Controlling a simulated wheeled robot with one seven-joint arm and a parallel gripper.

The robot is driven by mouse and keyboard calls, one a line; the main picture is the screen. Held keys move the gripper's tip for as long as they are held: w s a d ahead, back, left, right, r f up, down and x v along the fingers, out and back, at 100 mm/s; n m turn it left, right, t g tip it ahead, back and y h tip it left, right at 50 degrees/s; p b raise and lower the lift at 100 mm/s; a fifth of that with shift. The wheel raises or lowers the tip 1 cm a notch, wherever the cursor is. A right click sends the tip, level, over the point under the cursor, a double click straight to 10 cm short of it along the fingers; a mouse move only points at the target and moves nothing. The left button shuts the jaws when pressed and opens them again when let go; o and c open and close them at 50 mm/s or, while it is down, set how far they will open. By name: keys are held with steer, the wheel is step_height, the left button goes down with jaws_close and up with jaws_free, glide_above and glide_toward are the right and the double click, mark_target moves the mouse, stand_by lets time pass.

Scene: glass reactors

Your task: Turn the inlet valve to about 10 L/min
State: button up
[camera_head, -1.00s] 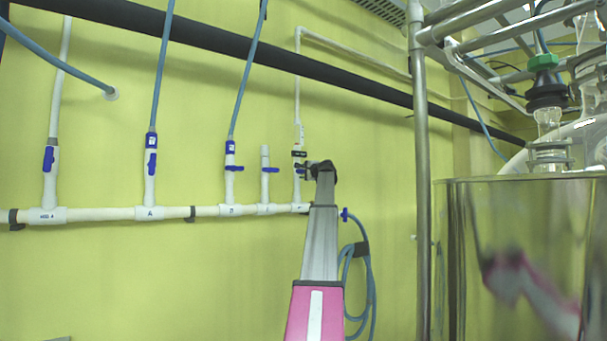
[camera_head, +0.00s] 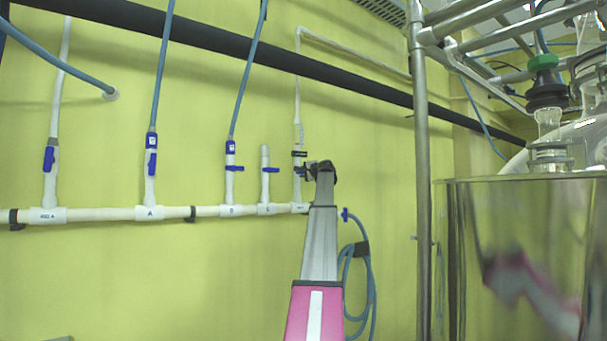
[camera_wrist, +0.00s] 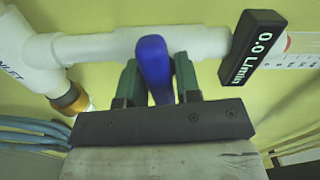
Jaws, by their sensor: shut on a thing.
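The inlet valve's blue handle (camera_wrist: 154,66) stands between the two green fingers of my gripper (camera_wrist: 157,80) in the wrist view. My gripper is shut on this handle. The handle sits on a white pipe (camera_wrist: 95,46) marked "INLET". A black flow display (camera_wrist: 252,46) to the right of the handle reads 0.0 L/min. In the head view my gripper (camera_head: 308,170) is at the rightmost branch of the white pipe, just below the small black display (camera_head: 299,154). My arm hides part of the valve there.
Several other white branches with blue valves, such as the one marked A (camera_head: 151,162), stand to the left. A coiled blue hose (camera_head: 367,275) hangs right of my arm. A metal post (camera_head: 422,200) and a shiny steel vessel (camera_head: 520,215) stand at the right.

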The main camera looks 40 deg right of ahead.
steer(key=n, duration=0.9)
stand_by(0.5)
steer(key=shift+f, duration=0.1)
steer(key=o, duration=0.8)
steer(key=shift+s, duration=0.15)
steer(key=s, duration=1)
steer(key=shift+s, duration=0.3)
